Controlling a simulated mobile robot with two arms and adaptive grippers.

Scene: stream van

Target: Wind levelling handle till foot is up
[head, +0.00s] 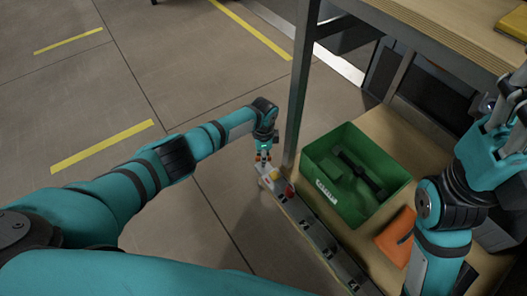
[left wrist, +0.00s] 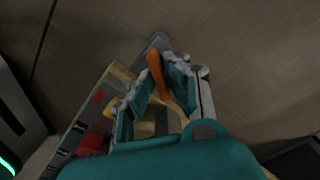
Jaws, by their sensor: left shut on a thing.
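My left gripper (head: 263,157) reaches down at the near left corner of the wooden shelf unit. In the left wrist view the left gripper (left wrist: 156,82) has its jaws on an orange grip (left wrist: 157,75), which looks like the levelling handle. A grey rounded part (left wrist: 158,42) shows just beyond the grip. The jaws cover part of the handle, and I cannot make out the foot. My right gripper (head: 508,108) is raised at the right edge, clear of the shelf; its jaw opening is unclear.
A grey rail (head: 318,235) with a red part (head: 288,190) and a yellow part (head: 274,175) runs along the shelf edge. A green crate (head: 325,160) and an orange item (head: 397,238) are on the lower shelf. A post (head: 300,90) rises beside my left gripper. Floor at left is clear.

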